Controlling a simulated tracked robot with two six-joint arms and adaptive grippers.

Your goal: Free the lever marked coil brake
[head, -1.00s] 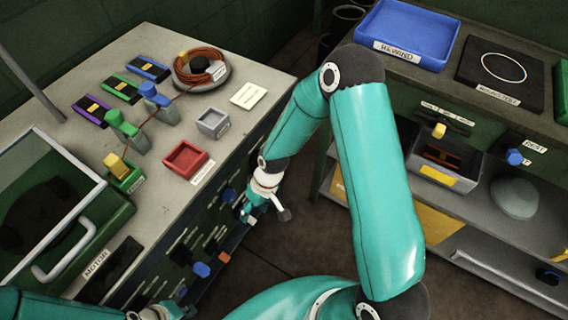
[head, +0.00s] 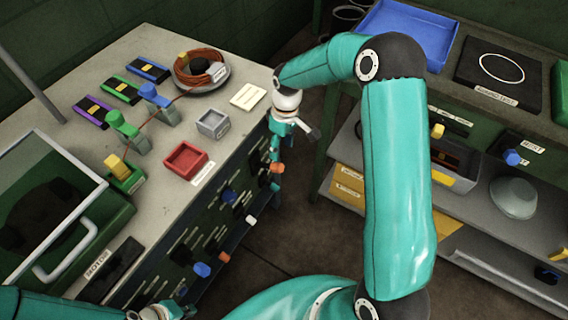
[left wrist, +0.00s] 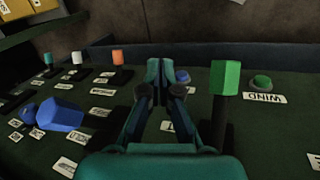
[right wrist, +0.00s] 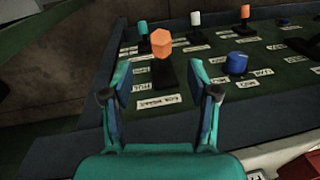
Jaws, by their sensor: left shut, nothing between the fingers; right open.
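My right gripper (right wrist: 158,84) is open and empty in the right wrist view. An orange-topped lever (right wrist: 161,44) stands beyond and between its fingertips, apart from them. The white label (right wrist: 157,101) in front of that lever is too blurred to read surely, so I cannot tell whether it says coil brake. In the head view my right gripper (head: 281,146) is at the far end of the cabinet's front panel. My left gripper (left wrist: 167,76) is shut and empty over the panel in the left wrist view, left of a green-topped lever (left wrist: 225,78).
White, blue and orange levers (left wrist: 76,58) stand on the panel. A blue knob (right wrist: 236,63) lies right of my right gripper. The panel has a raised rim (right wrist: 88,130). A red tray (head: 185,159) sits on the bench.

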